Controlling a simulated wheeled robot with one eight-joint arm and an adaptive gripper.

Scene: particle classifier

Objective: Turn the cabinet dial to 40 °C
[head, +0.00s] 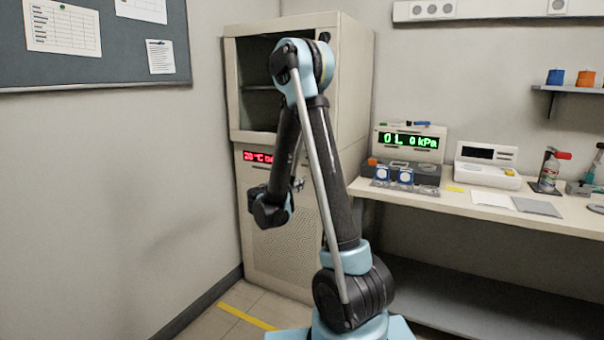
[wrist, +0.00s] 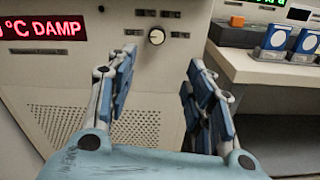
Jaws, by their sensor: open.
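The cabinet (head: 352,95) stands in the corner, its upper compartment open at the front. Its red display (head: 258,157) seems to read 20 °C, partly covered by my arm; in the wrist view the display (wrist: 42,29) shows "°C DAMP" with the number cut off. In the head view the dial is hidden behind my arm.
A workbench (head: 560,217) stands right of the cabinet, with a pressure display (head: 411,141) and other instruments on it. Its edge lies close to the right finger in the wrist view.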

